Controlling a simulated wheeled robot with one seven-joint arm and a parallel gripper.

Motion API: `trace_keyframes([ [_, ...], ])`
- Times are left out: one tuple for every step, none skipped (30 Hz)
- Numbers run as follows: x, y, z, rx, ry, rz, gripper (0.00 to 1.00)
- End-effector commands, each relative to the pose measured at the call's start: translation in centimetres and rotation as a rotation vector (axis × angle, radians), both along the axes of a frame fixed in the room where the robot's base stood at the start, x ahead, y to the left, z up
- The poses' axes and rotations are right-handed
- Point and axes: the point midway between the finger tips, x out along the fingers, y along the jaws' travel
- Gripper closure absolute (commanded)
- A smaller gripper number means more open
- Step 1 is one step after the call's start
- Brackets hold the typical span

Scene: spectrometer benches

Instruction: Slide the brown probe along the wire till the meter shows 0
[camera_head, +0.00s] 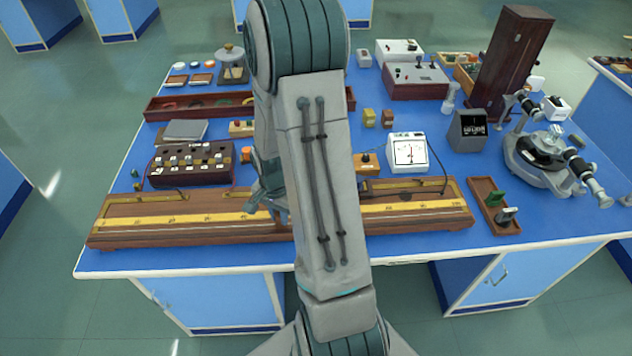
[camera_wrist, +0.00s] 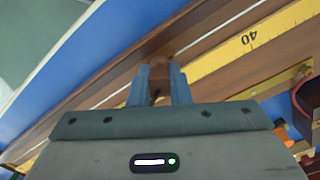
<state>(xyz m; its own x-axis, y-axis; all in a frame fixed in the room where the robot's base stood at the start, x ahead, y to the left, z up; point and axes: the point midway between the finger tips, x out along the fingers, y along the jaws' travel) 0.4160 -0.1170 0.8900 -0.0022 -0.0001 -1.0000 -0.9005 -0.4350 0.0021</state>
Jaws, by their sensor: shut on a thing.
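The long wooden wire board (camera_head: 130,237) with a yellow scale lies along the front of the blue bench. In the wrist view, my gripper (camera_wrist: 158,88) is shut on the brown probe (camera_wrist: 158,64), over the board beside the yellow scale (camera_wrist: 215,58). The "40" mark shows to the right of the probe. The white meter (camera_head: 408,165) stands behind the board's right half. Its needle looks near upright, but the exact reading is too small to tell.
A dark box with several plugs (camera_head: 190,178) stands behind the board's left half. A wooden tray (camera_head: 492,207) lies right of the board, with the grey spectrometer (camera_head: 545,150) beyond it. A dark cable runs from the meter toward the board. The bench's front strip is clear.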

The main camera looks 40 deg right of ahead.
Motion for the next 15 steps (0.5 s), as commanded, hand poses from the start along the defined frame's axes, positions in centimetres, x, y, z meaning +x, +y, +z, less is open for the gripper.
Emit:
trace_keyframes([
  [-0.1, 0.4, -0.3, 0.004, 0.006, 0.004, 1.0],
  [0.0, 0.5, -0.3, 0.003, 0.006, 0.004, 1.0],
  [0.1, 0.7, -0.3, 0.003, 0.005, 0.005, 1.0],
  [0.2, 0.8, -0.3, 0.003, 0.005, 0.006, 1.0],
  [0.3, 0.9, -0.3, 0.002, 0.004, 0.006, 1.0],
  [0.4, 1.0, -0.3, 0.002, 0.004, 0.006, 1.0],
  [0.5, 1.1, -0.3, 0.003, 0.004, 0.006, 1.0],
  [0.6, 1.2, -0.3, 0.002, 0.003, 0.006, 1.0],
  [0.7, 1.4, -0.2, 0.002, 0.003, 0.006, 1.0],
  [0.7, 1.5, -0.2, 0.002, 0.002, 0.006, 1.0],
  [0.8, 1.6, -0.2, 0.002, 0.002, 0.006, 1.0],
  [0.9, 1.7, -0.2, 0.001, 0.002, 0.006, 1.0],
  [1.0, 1.8, -0.2, 0.001, 0.002, 0.006, 1.0],
  [1.1, 1.9, -0.2, 0.002, 0.001, 0.005, 1.0],
  [1.1, 2.0, -0.2, 0.002, 0.001, 0.004, 1.0],
])
